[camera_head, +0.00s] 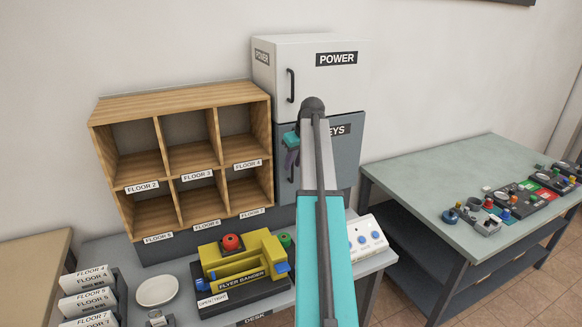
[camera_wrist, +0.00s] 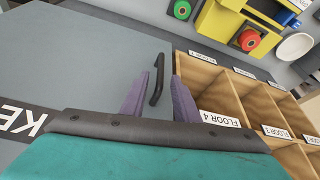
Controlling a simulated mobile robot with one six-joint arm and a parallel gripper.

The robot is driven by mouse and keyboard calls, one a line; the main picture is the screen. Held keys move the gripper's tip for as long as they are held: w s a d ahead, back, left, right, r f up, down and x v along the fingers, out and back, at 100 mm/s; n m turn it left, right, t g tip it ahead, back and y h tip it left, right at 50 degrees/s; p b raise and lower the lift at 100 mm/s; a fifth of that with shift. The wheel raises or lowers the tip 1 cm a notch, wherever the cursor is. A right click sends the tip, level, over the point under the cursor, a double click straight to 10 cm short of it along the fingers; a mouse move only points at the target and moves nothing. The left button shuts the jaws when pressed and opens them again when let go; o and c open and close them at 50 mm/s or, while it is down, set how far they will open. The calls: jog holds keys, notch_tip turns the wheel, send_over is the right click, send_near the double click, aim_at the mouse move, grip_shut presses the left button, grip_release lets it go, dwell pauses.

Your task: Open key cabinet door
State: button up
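The key cabinet is the grey lower box with a door marked "KEYS" (camera_head: 345,148), under the white box; the door looks shut. My arm hides part of the door and its label. In the wrist view the grey door (camera_wrist: 80,60) fills the left side, and its black bar handle (camera_wrist: 157,80) stands near the door's edge. My gripper (camera_wrist: 161,77) is open, with one purple finger on each side of the handle. I cannot tell whether either finger touches it. In the head view my gripper (camera_head: 291,159) is at the door's left side.
A white "POWER" cabinet (camera_head: 330,80) sits directly above. A wooden pigeonhole shelf (camera_head: 180,95) stands close on the left. A table (camera_head: 430,170) with small parts stands right.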

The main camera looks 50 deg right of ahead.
aim_at(291, 181)
jog(key=shift+p+x, duration=0.4)
jog(key=shift+x, duration=1.2)
grip_shut()
jog(key=shift+a+f, duration=0.1)
jog(key=shift+a, duration=0.1)
